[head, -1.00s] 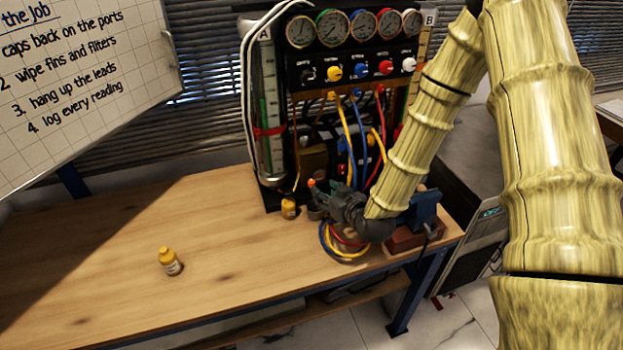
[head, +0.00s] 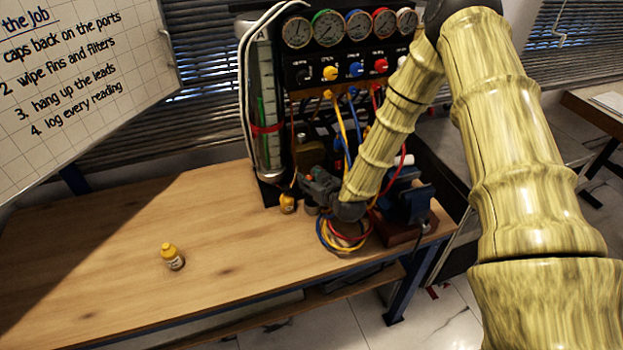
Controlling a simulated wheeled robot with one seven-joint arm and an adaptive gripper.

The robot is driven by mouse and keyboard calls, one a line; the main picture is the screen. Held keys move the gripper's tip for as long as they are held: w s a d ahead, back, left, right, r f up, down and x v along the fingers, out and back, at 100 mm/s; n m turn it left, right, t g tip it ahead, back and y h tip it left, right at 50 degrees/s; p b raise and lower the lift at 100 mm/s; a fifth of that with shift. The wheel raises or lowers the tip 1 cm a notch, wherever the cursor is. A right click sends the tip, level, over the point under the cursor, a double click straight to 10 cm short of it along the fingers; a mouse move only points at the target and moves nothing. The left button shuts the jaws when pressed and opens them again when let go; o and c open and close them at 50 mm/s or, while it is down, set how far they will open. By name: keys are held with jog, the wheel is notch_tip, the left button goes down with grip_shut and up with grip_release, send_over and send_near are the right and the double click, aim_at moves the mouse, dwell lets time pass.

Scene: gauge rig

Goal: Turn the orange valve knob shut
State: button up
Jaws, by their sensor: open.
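The orange valve knob (head: 309,178) shows as a small orange spot low on the gauge rig (head: 269,155), just above the bench top. It is partly covered by my gripper (head: 306,187), which reaches in from the right, dark grey and open. The fingertips are right at the knob in the picture. I cannot tell whether they are around it, touching it or just in front of it. The knob's handle angle is too small to read.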

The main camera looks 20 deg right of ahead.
grip_shut()
jog(key=shift+m+h+b, duration=0.3)
jog(key=shift+h, duration=0.1)
jog(key=shift+a+f+m+h+b, duration=0.15)
jog(key=shift+a+m+h+b, duration=0.05)
jog(key=shift+m+h+b, duration=0.55)
jog(key=m+g+h+b, duration=0.1)
jog(key=m+h, duration=0.1)
jog(key=h, duration=0.1)
jog(key=m+g+h, duration=0.1)
jog(key=m+h, duration=0.2)
jog(key=a+m+g+h+b, duration=0.1)
jog(key=m+h, duration=0.2)
jog(key=shift+w+b, duration=0.2)
jog(key=shift+b, duration=0.1)
jog(key=shift+w+m+g+h+b, duration=0.2)
jog(key=shift+m+g+h+b, duration=0.1)
jog(key=shift+m+g+h, duration=1.6)
jog(key=shift+r+m+g, duration=0.2)
jog(key=shift+m+g, duration=0.2)
jog(key=shift+m, duration=0.25)
